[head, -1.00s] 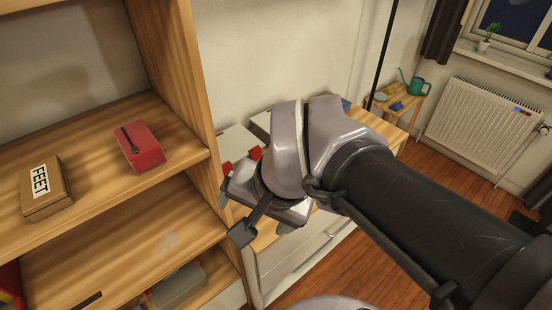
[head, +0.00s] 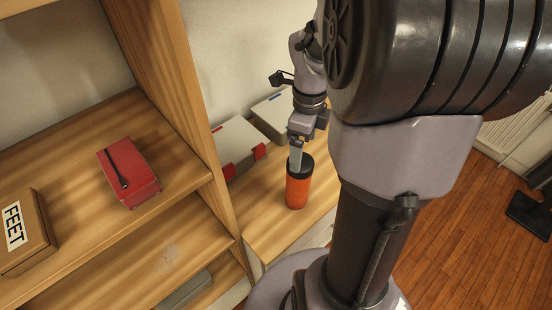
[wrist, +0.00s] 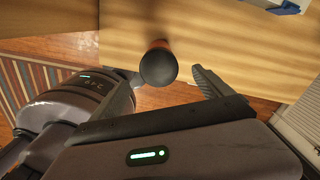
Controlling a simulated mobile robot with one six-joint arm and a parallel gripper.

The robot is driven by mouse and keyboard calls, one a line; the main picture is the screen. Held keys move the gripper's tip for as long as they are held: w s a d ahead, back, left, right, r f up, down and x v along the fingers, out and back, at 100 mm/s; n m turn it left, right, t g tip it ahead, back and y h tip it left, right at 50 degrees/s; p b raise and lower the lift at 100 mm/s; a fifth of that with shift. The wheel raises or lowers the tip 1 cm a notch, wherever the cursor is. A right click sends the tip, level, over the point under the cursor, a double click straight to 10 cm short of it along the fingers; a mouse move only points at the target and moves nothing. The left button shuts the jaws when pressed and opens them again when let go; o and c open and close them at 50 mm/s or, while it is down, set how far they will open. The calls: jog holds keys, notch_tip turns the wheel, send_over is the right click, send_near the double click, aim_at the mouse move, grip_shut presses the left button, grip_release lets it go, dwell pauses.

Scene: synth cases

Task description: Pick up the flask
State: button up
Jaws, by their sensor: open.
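The flask (head: 297,192) is an orange cylinder with a black upper part. It stands upright on a low wooden surface right of the shelf in the head view. My gripper (head: 296,157) points down at it, and one finger overlaps the black top in that view. In the wrist view the flask (wrist: 158,66) shows from above as a dark round top with a little orange behind. My gripper's fingers (wrist: 168,77) are apart there, one on each side of the flask top. I cannot tell whether a finger touches it.
Grey cases with red latches (head: 238,145) and a blue mark (head: 274,112) stand behind the flask.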

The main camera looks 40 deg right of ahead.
aim_at(298, 186)
notch_tip(298, 186, down, 11)
jog(key=b, duration=0.4)
jog(key=shift+a, duration=0.1)
jog(key=shift+c, duration=0.6)
jog(key=shift+w, duration=0.1)
grip_shut()
